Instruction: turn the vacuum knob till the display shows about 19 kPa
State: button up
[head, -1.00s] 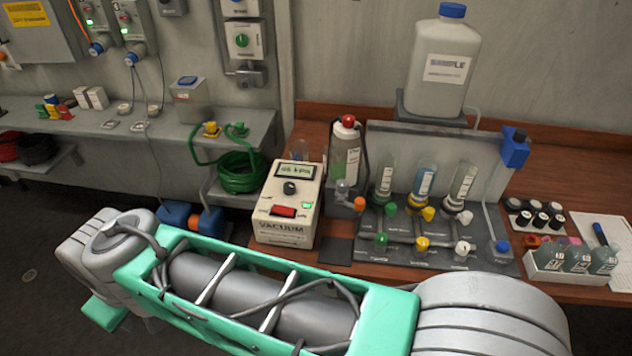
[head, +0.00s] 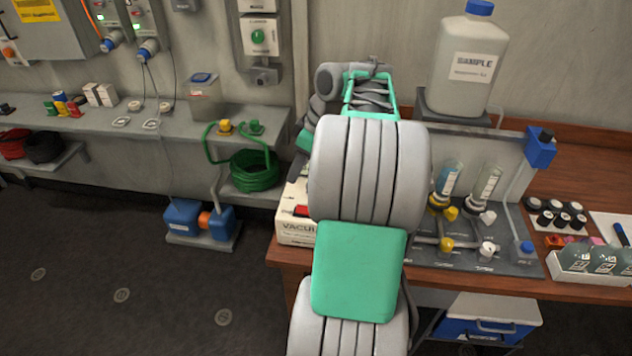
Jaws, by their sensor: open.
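The cream vacuum box (head: 294,231) stands at the left end of the wooden bench, mostly covered by my arm. Only its left edge, part of its red switch (head: 301,211) and part of its "VACUUM" lettering show. Its black knob and its display are hidden behind my arm, so I cannot read the pressure now. My arm rises in front of the box and bends over it at the upper left. My gripper's fingers are not visible, and I cannot tell whether they touch the knob.
To the right stand the manifold with valves (head: 446,244), a large sample bottle (head: 467,65) and a rack of small bottles (head: 590,262). A green hose coil (head: 254,170) lies on the left shelf. A blue pump (head: 183,218) sits low at left. The floor at left is clear.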

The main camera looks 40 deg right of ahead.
jog(key=s+d+f, duration=0.1)
jog(key=s+d, duration=0.2)
jog(key=d, duration=0.3)
jog(key=shift+n, duration=0.5)
jog(key=x, duration=0.8)
jog(key=shift+w, duration=0.1)
jog(key=shift+r, duration=0.1)
grip_shut()
